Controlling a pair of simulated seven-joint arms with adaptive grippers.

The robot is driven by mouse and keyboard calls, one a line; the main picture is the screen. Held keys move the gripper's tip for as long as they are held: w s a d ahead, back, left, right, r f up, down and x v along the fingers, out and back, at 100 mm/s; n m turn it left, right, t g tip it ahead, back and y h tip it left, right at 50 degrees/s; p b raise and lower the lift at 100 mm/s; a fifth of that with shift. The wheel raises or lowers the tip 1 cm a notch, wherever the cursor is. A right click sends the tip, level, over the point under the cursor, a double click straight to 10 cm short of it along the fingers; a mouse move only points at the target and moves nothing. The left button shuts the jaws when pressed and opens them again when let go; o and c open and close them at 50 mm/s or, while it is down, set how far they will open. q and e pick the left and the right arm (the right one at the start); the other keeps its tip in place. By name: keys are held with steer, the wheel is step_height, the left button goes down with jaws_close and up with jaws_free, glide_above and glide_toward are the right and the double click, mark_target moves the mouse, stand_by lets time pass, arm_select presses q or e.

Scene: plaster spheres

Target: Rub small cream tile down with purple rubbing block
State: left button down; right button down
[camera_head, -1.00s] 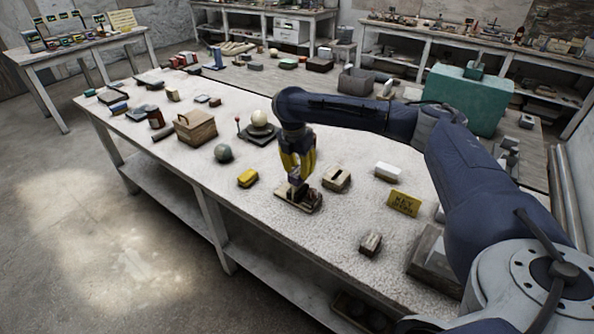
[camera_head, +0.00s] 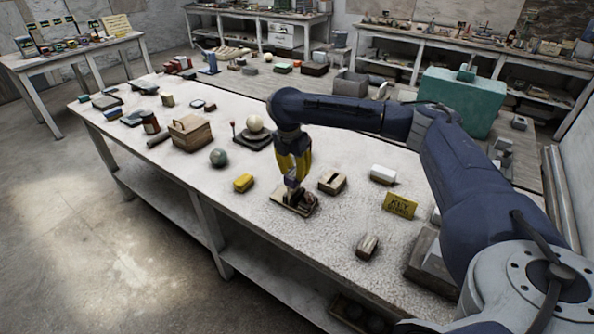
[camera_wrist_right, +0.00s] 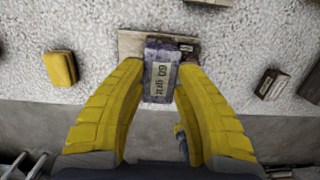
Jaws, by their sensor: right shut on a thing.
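My right gripper (camera_head: 292,180) points down over the near part of the table. It is shut on the purple rubbing block (camera_wrist_right: 162,72), whose label reads "60 grit" in the right wrist view. The block also shows between the yellow fingers in the head view (camera_head: 291,183). I cannot tell whether the block touches what is below. My left gripper is not in view.
A yellow block (camera_head: 243,182) lies left of the board, and a slotted tan block (camera_head: 332,182) right of it. A white block (camera_head: 383,174), a yellow sign (camera_head: 400,205) and a small brown block (camera_head: 367,246) lie farther right. The table's front edge is close.

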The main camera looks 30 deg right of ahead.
steer(key=shift+s+a+r, duration=0.1)
steer(key=shift+a+r, duration=0.15)
steer(key=shift+r, duration=0.1)
steer(key=shift+r, duration=1.15)
steer(key=shift+r, duration=2)
